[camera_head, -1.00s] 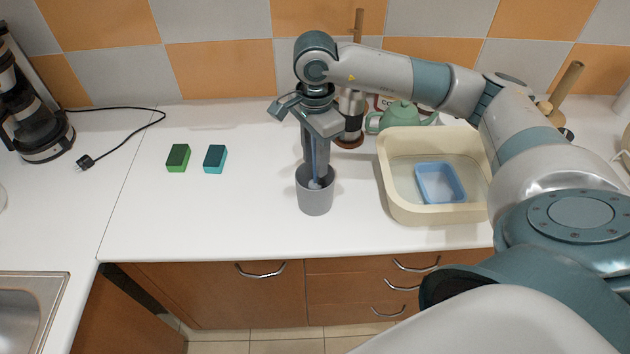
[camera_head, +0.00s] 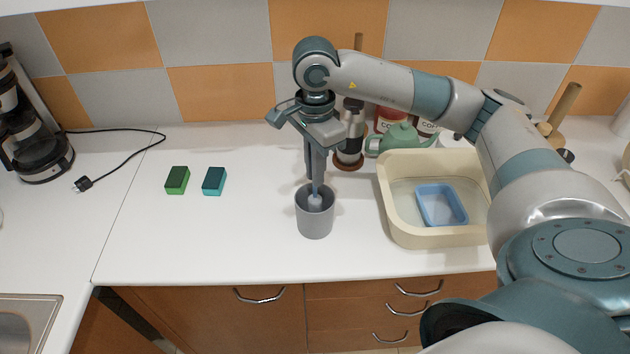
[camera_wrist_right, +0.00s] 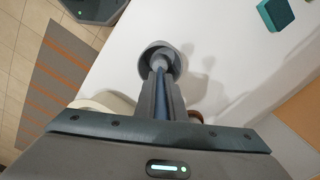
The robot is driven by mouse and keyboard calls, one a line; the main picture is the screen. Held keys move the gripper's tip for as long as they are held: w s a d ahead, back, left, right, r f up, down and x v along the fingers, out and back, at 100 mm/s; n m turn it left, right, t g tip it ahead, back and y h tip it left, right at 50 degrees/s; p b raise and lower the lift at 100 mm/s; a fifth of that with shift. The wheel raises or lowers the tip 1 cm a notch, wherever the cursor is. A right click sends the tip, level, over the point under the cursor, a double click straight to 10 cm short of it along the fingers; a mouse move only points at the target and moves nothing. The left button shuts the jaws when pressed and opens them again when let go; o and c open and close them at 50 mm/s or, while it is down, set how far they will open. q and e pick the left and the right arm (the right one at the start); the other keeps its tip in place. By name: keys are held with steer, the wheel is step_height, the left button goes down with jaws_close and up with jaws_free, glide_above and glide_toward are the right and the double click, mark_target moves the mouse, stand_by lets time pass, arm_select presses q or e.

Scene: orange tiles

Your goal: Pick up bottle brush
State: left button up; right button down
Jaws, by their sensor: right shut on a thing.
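The bottle brush (camera_head: 315,202) is upright in a grey cylindrical cup (camera_head: 315,223) on the white counter. Its pale rounded part shows inside the cup's mouth, and its lower end is hidden by the cup wall. My right gripper (camera_head: 318,180) points down from above and is shut on the brush, with its fingertips near the cup's rim. In the right wrist view the brush (camera_wrist_right: 160,63) extends beyond the fingers into the cup (camera_wrist_right: 165,48). My left gripper is not in view.
A green sponge (camera_head: 177,180) and a teal sponge (camera_head: 214,181) lie left of the cup. A cream basin (camera_head: 435,240) with a blue tray (camera_head: 441,205) stands right. A green teapot (camera_head: 398,138) and a pepper mill (camera_head: 350,140) stand behind. The counter's left-front area is clear.

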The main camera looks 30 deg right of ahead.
step_height(320, 180, up, 7)
steer(key=b, duration=0.2)
steer(key=shift+r, duration=0.15)
stand_by(0.6)
